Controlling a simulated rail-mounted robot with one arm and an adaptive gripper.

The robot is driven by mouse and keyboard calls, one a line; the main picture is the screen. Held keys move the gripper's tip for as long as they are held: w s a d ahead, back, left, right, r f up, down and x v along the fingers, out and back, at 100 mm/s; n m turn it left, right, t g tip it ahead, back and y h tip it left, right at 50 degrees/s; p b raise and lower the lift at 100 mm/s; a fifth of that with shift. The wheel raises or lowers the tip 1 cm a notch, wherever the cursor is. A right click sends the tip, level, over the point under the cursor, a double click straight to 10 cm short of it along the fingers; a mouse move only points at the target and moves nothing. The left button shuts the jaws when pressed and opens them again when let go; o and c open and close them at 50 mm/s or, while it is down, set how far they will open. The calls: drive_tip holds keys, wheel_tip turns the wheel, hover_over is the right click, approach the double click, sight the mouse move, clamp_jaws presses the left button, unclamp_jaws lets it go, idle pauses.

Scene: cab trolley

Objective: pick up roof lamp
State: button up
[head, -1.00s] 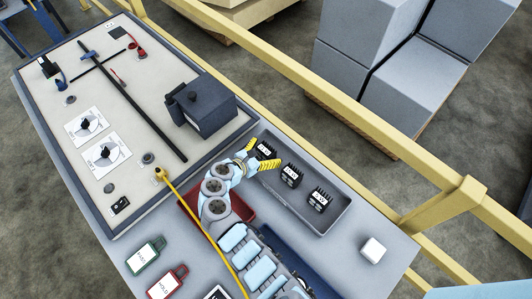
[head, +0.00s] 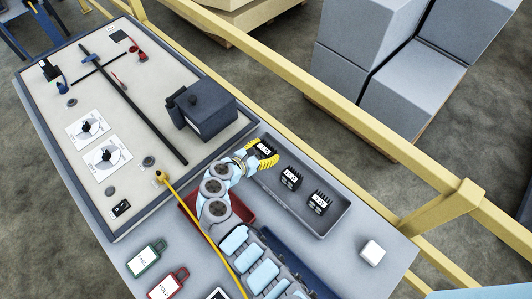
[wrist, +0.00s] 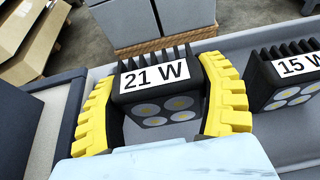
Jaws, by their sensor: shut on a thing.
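A black finned lamp block labelled "21 W" (wrist: 158,82) sits between the yellow fingers of my gripper (wrist: 163,100) in the wrist view. One finger is on each side of it, and several round yellowish lenses face me. In the head view my gripper (head: 262,154) is shut on this lamp (head: 264,148) at the far left end of the grey tray (head: 335,226). I cannot tell whether the lamp still touches the tray floor. A similar "15 W" lamp (wrist: 290,76) stands to its right, also seen in the head view (head: 290,178).
A third finned lamp (head: 319,202) stands further along the tray. A dark box (head: 205,108) on the control panel is close to the gripper's left. A red tray (head: 238,208) is partly under my arm. A yellow rail (head: 350,100) runs behind the tray.

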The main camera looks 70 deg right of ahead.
drive_tip(key=s+a+r+p, duration=0.3)
drive_tip(key=s+a+r, duration=0.5)
drive_tip(key=s+r, duration=0.2)
drive_tip(key=shift+s+a, duration=0.25)
drive_tip(key=shift+s, duration=0.3)
idle(0.4)
